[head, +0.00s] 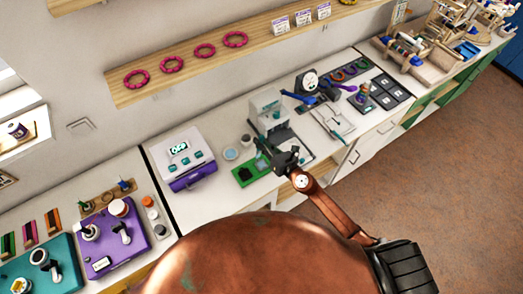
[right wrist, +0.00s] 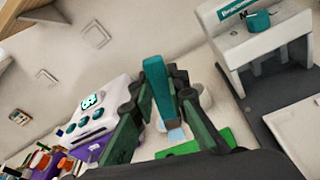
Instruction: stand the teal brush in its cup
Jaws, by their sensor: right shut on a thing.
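My right gripper (head: 270,157) is above the counter beside the green tray, its arm coming in from the lower right. In the right wrist view, its two dark green fingers (right wrist: 160,100) are shut on the teal brush (right wrist: 157,85), a flat teal bar standing up between them. In the head view the brush (head: 261,146) is small and partly hidden by the gripper. Two small round cups, one pale blue (head: 230,154) and one whitish (head: 246,140), stand left of the gripper; I cannot tell which is the brush's. My left gripper is not in view.
A green tray (head: 241,180) lies just below the gripper. A white machine with a purple front (head: 182,157) stands to the left. A white press-like machine (head: 268,113) stands behind. A wall shelf (head: 140,96) with pink rings runs above the counter.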

